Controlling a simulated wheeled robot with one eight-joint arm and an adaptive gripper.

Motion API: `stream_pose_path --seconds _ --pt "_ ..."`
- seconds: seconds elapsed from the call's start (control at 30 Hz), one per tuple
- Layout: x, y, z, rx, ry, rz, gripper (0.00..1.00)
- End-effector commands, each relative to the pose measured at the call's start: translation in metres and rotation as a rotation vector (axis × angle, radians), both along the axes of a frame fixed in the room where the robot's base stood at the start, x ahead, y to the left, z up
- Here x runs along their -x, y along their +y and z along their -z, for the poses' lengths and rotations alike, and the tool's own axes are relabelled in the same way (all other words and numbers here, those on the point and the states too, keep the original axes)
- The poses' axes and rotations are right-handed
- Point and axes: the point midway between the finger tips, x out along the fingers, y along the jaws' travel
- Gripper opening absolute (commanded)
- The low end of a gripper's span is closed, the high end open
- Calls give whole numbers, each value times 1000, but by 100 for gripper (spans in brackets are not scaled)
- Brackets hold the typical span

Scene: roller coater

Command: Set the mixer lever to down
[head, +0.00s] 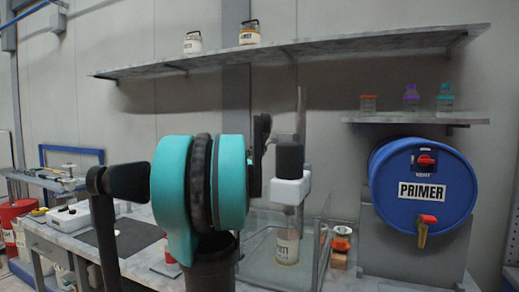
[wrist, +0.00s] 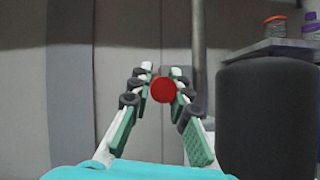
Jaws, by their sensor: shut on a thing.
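The mixer (head: 291,188) has a black motor and a white head on a thin upright column, above a can (head: 287,246) in a clear tank. In the wrist view its black motor (wrist: 267,118) is close on the right. My gripper (wrist: 161,74) is shut on a round red knob (wrist: 163,91), which looks like the end of the mixer lever. The knob sits between the two fingertips, left of the motor. The lever's shaft is hidden behind the knob, so its angle cannot be told. In the head view my arm hides most of the gripper and the knob.
A blue primer drum (head: 421,191) with a red-handled tap stands at the right. A long shelf (head: 290,56) with cans is above, and a small shelf (head: 415,120) holds bottles. The clear tank's walls (head: 318,250) stand close to my arm.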

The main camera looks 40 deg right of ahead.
Motion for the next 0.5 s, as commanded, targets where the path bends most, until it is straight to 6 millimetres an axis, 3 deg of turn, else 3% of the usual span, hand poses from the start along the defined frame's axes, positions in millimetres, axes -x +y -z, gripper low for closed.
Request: stream_pose_path --seconds 0.03,0.2,0.5 --pt "0 0 0 0 0 0 20" --pt "0 0 0 -1 0 0 39" --pt "0 1 1 -1 0 0 39"
